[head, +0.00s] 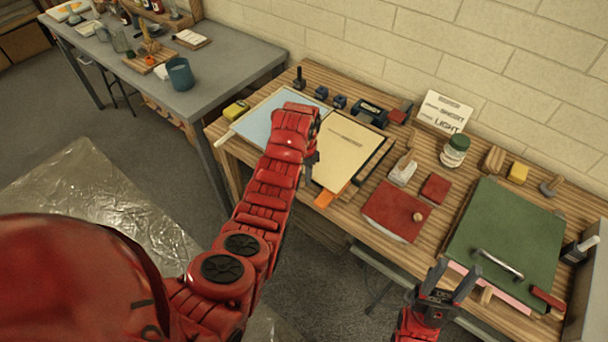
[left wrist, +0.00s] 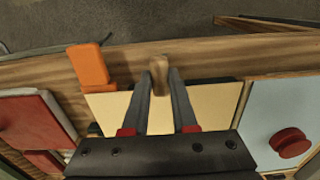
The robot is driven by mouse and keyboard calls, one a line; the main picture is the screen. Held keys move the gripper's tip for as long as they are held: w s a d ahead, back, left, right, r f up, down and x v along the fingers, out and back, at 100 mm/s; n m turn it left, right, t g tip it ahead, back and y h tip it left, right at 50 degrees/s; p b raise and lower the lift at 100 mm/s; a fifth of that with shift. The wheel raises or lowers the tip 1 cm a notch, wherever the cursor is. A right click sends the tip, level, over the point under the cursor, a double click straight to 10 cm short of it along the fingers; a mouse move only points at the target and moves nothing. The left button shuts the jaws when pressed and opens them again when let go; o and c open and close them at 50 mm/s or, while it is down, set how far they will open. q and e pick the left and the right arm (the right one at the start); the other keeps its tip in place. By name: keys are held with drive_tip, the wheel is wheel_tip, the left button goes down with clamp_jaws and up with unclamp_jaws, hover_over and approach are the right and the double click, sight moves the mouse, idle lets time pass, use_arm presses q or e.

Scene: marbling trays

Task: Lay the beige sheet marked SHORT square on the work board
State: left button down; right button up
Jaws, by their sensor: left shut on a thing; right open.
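The beige sheet (head: 350,153) lies over a dark board (head: 376,165), whose dark edge shows along the sheet's right side. It has faint dark print, too small to read. My left gripper (head: 313,160) is at the sheet's left front, its fingers partly hidden by my wrist. In the left wrist view my left gripper (left wrist: 160,85) is shut on a small light wooden tab (left wrist: 158,78) at the front edge of the beige sheet (left wrist: 215,105). I cannot tell whether the sheet touches the board. My right gripper (head: 457,272) is open and empty at the front right.
An orange tab (head: 323,198) sticks out at the board's front edge. A light blue sheet (head: 262,122) lies to the left. A red board (head: 393,212) and a green board (head: 510,235) lie to the right. Several small tools stand along the back.

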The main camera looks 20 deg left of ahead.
use_arm(q)
drive_tip(key=shift+c, duration=0.7)
unclamp_jaws()
drive_tip(key=shift+r+p, duration=0.45)
drive_tip(key=shift+r, duration=2)
drive_tip(key=shift+r+p, duration=0.55)
drive_tip(key=shift+r, duration=0.5)
